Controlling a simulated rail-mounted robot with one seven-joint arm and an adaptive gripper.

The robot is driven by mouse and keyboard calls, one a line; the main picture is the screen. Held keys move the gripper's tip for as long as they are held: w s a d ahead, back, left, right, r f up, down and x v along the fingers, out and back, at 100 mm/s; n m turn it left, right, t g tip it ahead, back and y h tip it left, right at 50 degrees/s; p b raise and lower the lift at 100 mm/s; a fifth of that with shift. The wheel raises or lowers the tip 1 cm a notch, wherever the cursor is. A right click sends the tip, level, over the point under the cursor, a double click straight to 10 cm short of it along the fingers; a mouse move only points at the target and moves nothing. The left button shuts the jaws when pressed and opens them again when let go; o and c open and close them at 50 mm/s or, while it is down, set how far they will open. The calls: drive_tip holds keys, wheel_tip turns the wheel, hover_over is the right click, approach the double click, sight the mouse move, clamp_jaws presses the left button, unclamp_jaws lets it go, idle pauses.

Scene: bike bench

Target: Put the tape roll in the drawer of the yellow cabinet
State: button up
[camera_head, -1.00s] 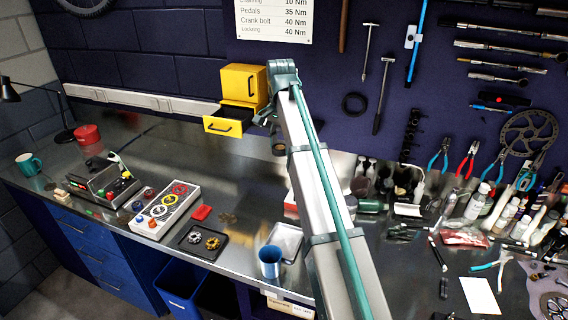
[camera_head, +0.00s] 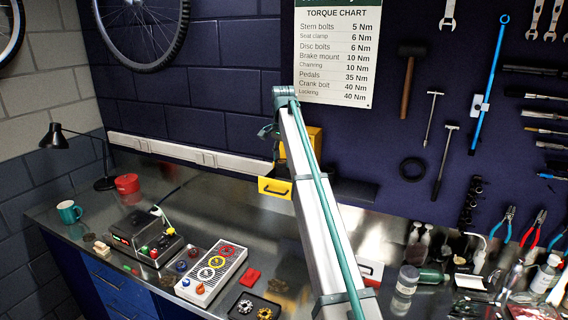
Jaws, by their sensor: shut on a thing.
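The yellow cabinet (camera_head: 316,141) stands against the back wall, partly hidden behind my arm. Its yellow drawer (camera_head: 272,187) is pulled out toward the front left, with a dark handle on its front. My arm crosses the cabinet and drawer, so the inside of the drawer is mostly hidden. My arm rises to an elbow above the cabinet, and a teal and dark part of it hangs down just left of the cabinet. The fingers of my gripper are hidden behind the arm. I cannot make out the tape roll.
A black ring (camera_head: 412,169) hangs on the tool wall, right of the cabinet. A white tray with coloured rings (camera_head: 210,272), a grey device (camera_head: 146,236) and a red tin (camera_head: 127,184) stand on the bench to the left. Bottles (camera_head: 546,275) crowd the right side.

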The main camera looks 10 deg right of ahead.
drive_tip(key=shift+s+d+f, duration=0.1)
drive_tip(key=shift+d+f, duration=0.05)
drive_tip(key=shift+f, duration=0.45)
drive_tip(key=shift+f+b, duration=0.5)
drive_tip(key=shift+f, duration=3.65)
drive_tip(key=o, duration=1.1)
drive_tip(key=shift+o, duration=0.2)
drive_tip(key=shift+r, duration=0.1)
wheel_tip(320, 180, up, 12)
